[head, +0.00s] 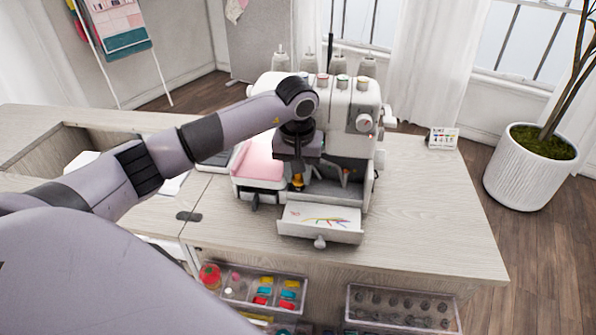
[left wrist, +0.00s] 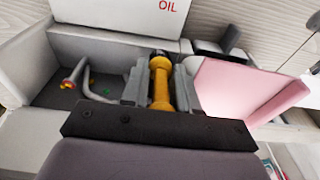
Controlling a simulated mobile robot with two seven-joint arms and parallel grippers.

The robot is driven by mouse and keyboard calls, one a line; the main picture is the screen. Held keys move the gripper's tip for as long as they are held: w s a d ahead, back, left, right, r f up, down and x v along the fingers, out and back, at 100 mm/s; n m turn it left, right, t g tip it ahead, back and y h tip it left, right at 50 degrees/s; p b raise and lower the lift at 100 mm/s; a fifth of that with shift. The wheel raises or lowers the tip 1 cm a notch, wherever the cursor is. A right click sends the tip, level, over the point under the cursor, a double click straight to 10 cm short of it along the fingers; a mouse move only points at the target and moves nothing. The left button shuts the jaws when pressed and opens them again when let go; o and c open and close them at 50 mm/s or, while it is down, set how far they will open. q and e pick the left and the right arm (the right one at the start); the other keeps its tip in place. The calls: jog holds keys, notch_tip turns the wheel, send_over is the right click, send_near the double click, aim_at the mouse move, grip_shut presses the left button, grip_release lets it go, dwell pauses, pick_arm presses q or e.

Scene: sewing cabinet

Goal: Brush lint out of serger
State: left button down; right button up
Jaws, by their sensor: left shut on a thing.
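The white serger (head: 355,105) stands on the cabinet top with its front cover (head: 320,218) folded down. The cover carries coloured threading lines; in the left wrist view its white panel (left wrist: 100,18) reads OIL. My left gripper (head: 298,168) is in front of the opened lower bay (head: 335,185). It is shut on the yellow handle of a brush (left wrist: 160,82); the yellow also shows in the head view (head: 298,181). The brush tip is not clear. My right gripper is not in view.
A pink pad (head: 258,162) sits beside the bay on the left. Clear bins of spools (head: 262,289) and bobbins (head: 402,308) hang below the front edge. The right tabletop (head: 435,200) is free.

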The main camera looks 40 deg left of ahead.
pick_arm(q)
jog(key=shift+w+d+r, duration=0.15)
jog(key=shift+w+d, duration=0.1)
jog(key=shift+d, duration=0.25)
jog(key=shift+w+d, duration=0.25)
jog(key=shift+d, duration=0.3)
jog(key=shift+d, duration=0.15)
jog(key=shift+w+d, duration=0.25)
jog(key=shift+d, duration=0.1)
jog(key=shift+d+f+b, duration=0.15)
jog(key=shift+f+b, duration=0.05)
jog(key=shift+b, duration=0.1)
jog(key=shift+w+d, duration=0.25)
jog(key=shift+d, duration=0.15)
dwell(0.4)
